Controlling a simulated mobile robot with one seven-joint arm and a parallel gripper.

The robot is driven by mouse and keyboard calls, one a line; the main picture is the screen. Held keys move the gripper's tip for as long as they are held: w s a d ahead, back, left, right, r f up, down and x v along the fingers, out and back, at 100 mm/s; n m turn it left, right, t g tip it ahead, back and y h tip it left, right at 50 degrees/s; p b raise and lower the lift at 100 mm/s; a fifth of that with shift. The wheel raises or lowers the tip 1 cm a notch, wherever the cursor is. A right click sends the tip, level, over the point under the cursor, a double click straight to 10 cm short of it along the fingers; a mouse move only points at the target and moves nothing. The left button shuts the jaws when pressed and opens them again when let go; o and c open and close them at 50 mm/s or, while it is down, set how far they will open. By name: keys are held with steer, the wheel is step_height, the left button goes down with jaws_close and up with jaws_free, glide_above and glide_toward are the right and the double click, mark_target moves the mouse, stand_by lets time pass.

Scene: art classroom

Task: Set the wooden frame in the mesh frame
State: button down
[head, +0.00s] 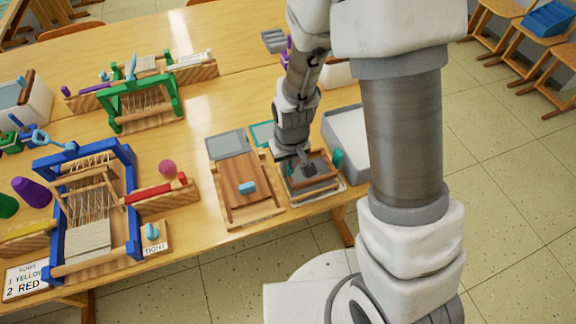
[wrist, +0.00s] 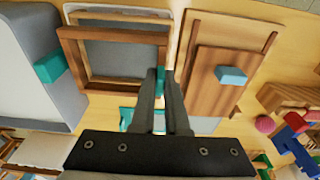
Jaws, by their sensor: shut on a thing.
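The wooden frame (wrist: 115,34) is a brown open rectangle with teal tabs at its sides. In the head view the wooden frame (head: 309,184) is below my gripper (head: 298,163). In the wrist view my gripper (wrist: 161,75) is shut on the teal tab at one side of the wooden frame. The mesh frame (wrist: 120,14), pale-rimmed with grey mesh, lies under the wooden frame. Its pale rim sticks out past the brown bar at the top of the wrist view, so the two look offset. The gap between them is hard to judge.
A wooden board with a blue handle (head: 247,187) lies just left of the frames. A white tub (head: 347,135) stands close on their right. Blue (head: 131,187) and green (head: 177,98) looms stand further left. The table's front edge is close.

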steer(key=shift+f, duration=0.15)
steer(key=shift+f+b, duration=0.65)
steer(key=shift+b, duration=0.05)
steer(key=shift+f+b, duration=0.6)
steer(key=shift+b, duration=0.05)
stand_by(0.9)
stand_by(0.3)
steer(key=c, duration=0.8)
jaws_free()
steer(key=shift+c, duration=0.2)
steer(key=shift+r, duration=0.1)
step_height(320, 180, up, 17)
steer(key=s+p, duration=0.2)
steer(key=p, duration=0.1)
steer(key=shift+d+p, duration=0.3)
steer(key=shift+p, duration=0.05)
